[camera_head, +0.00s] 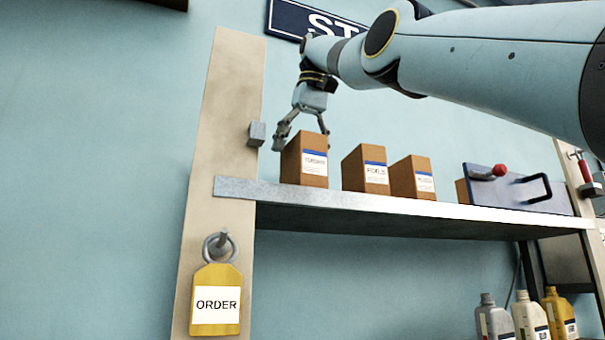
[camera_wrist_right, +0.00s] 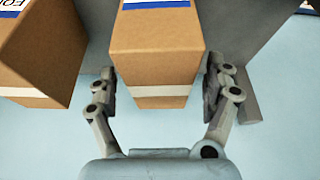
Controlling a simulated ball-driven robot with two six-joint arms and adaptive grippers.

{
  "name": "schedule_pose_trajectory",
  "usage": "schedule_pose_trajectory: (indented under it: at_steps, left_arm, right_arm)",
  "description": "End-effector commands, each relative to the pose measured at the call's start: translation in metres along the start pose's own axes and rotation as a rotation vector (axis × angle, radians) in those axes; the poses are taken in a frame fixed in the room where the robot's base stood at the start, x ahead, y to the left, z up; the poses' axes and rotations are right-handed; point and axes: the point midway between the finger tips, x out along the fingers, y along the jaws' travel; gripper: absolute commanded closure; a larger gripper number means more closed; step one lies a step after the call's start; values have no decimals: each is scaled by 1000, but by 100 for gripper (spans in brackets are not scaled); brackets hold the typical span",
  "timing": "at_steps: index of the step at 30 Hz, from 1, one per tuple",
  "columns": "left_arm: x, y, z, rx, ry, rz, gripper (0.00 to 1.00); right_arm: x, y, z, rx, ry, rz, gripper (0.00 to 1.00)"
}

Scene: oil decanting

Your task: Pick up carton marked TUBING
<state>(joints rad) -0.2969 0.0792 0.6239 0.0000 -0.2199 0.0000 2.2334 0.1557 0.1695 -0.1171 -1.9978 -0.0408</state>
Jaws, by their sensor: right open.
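The leftmost brown carton (camera_head: 291,163) stands upright on the shelf, with a white and blue label that appears to read TUBING, though the print is blurred. My right gripper (camera_head: 300,138) is at its top from above, open, with one finger on each side. In the right wrist view the carton (camera_wrist_right: 157,48) lies between the two fingers of my right gripper (camera_wrist_right: 160,84). A narrow gap shows at the fingers; contact on either side is hard to tell. My left gripper is not in view.
Two more cartons, a middle one (camera_head: 353,168) and a right one (camera_head: 402,178), stand along the shelf (camera_head: 330,204). A grey block (camera_head: 256,134) juts from the post (camera_head: 228,110) near the gripper's left finger. A panel with a black handle (camera_head: 537,188) is farther right.

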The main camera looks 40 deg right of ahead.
Motion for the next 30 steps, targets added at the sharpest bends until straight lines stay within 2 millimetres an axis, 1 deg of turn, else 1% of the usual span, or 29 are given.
schedule_pose_trajectory:
  at_steps: [5,6,25,30]
  left_arm:
    - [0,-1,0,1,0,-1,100]
    - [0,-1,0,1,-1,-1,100]
    - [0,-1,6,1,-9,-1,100]
    - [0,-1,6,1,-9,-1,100]
  right_arm:
    - [0,0,0,0,-1,0,15]
    - [0,0,0,0,-1,0,18]
    - [0,0,0,0,-1,0,100]
    - [0,0,0,0,1,0,100]
